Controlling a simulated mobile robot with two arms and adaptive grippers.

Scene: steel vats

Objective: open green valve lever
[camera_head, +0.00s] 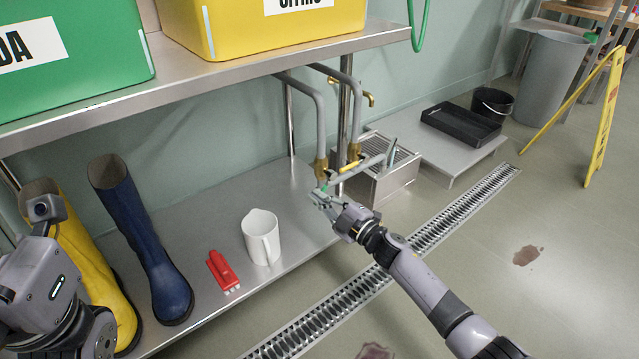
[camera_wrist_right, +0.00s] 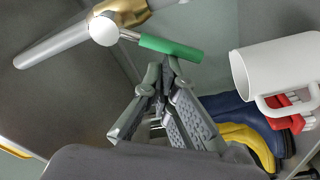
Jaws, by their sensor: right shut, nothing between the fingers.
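The green valve lever (camera_wrist_right: 170,48) sticks out from a round white hub on a brass valve (camera_wrist_right: 125,10) on a grey pipe. In the head view the green lever (camera_head: 324,187) is small and partly covered by my right gripper (camera_head: 322,198). My right gripper (camera_wrist_right: 166,80) is shut and empty, its fingers just beneath the lever's outer part in the wrist view. I cannot tell whether they touch it. A second valve with a yellow lever (camera_head: 349,167) sits to the right of the green one. My left arm shows at the left edge; its gripper is out of sight.
A steel box (camera_head: 390,178) stands right of the pipes. A floor drain (camera_head: 440,232) runs in front.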

